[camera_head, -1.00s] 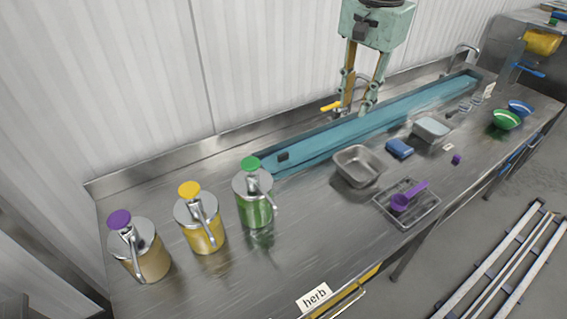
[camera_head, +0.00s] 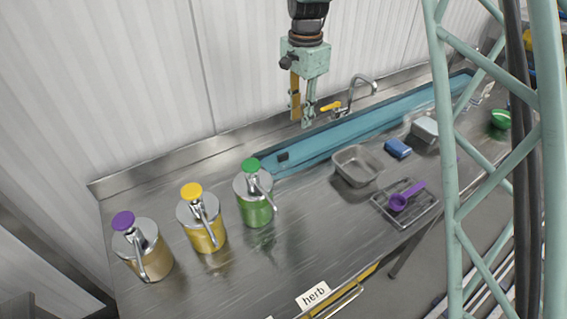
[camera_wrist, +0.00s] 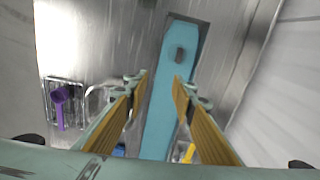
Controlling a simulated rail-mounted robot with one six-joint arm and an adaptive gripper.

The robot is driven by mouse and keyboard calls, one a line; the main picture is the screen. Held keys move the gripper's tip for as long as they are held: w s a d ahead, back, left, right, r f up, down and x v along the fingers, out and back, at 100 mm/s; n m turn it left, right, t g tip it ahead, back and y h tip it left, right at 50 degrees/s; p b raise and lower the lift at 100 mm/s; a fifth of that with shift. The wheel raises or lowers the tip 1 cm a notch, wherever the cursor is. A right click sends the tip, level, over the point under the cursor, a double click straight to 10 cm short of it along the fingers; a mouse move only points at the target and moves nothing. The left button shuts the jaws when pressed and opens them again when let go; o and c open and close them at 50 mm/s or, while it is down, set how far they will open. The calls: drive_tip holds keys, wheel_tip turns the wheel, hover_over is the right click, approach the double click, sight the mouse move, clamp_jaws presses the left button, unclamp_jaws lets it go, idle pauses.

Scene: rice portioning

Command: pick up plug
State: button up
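The plug is a small dark block (camera_head: 283,156) lying in the left end of the long blue sink trough (camera_head: 330,143). In the wrist view the plug (camera_wrist: 180,54) shows on the blue trough (camera_wrist: 165,120), beyond my fingertips and slightly to the right of the gap between them. My gripper (camera_head: 302,118) hangs above the trough, to the right of the plug and higher than it. In the wrist view my gripper's (camera_wrist: 161,82) two fingers stand apart with nothing between them. The plug is not touched.
A tap with a yellow lever (camera_head: 331,107) stands behind the trough, close to my gripper. Green (camera_head: 255,203), yellow (camera_head: 201,222) and purple-topped (camera_head: 143,250) pump dispensers stand at left. A steel pan (camera_head: 357,168), blue sponge (camera_head: 398,148) and purple scoop (camera_head: 407,198) lie in front.

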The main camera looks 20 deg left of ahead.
hover_over(283, 154)
wheel_tip(283, 154, down, 6)
drive_tip(key=f, duration=0.1)
drive_tip(key=shift+r+m+p, duration=0.25)
drive_tip(key=shift+m+p, duration=0.1)
drive_tip(key=shift+m, duration=0.05)
drive_tip(key=shift+f, duration=4.25)
drive_tip(key=shift+f, duration=0.1)
drive_tip(key=shift+d+f, duration=0.1)
drive_tip(key=shift+f, duration=2.45)
drive_tip(key=shift+c, duration=0.2)
clamp_jaws()
